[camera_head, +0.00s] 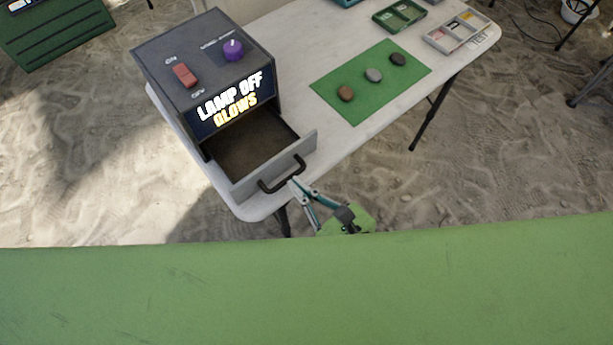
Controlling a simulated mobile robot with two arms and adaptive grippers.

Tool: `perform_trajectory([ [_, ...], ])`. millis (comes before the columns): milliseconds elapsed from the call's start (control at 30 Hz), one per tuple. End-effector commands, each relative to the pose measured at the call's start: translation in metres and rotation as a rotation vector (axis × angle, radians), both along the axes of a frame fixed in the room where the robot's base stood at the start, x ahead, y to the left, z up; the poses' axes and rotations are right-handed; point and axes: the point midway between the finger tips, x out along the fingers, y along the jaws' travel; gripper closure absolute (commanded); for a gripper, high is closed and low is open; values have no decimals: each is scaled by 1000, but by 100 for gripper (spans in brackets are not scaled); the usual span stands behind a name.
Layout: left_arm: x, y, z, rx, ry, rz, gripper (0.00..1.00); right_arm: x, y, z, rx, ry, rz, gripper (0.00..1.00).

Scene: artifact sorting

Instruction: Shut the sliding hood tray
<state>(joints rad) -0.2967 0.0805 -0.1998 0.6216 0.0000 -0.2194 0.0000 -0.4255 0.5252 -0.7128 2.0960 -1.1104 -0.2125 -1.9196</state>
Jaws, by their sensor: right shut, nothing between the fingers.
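The grey hood box (205,75) stands at the left end of the white table. Its sliding tray (250,150) is pulled out toward me, and its inside looks empty. A dark handle (283,175) is on the tray's front panel. My right gripper (300,188) is shut, with its fingertips at the handle's right part, close to the front panel. I cannot tell whether it touches the handle. My left gripper is not in view.
On the white table (300,50), a green mat (325,88) holds a brown stone (346,93), a grey stone (374,75) and a dark stone (398,59). A green tray (400,15) and a compartment tray (457,32) are behind. Sand surrounds the table.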

Motion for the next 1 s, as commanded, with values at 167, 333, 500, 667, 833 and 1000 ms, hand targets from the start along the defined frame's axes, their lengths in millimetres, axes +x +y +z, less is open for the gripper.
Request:
perform_trajectory([
  [167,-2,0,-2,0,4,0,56,-3,2,-1,0,0,-1,100],
  [333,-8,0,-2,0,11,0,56,-3,2,0,0,0,-1,100],
  [500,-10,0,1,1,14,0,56,0,4,1,0,-1,-2,100],
  [667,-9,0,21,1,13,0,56,22,18,6,1,-2,-4,100],
  [833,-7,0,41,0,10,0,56,57,44,6,1,-4,-3,100],
  [1000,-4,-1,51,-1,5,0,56,90,68,3,0,-2,-2,100],
])
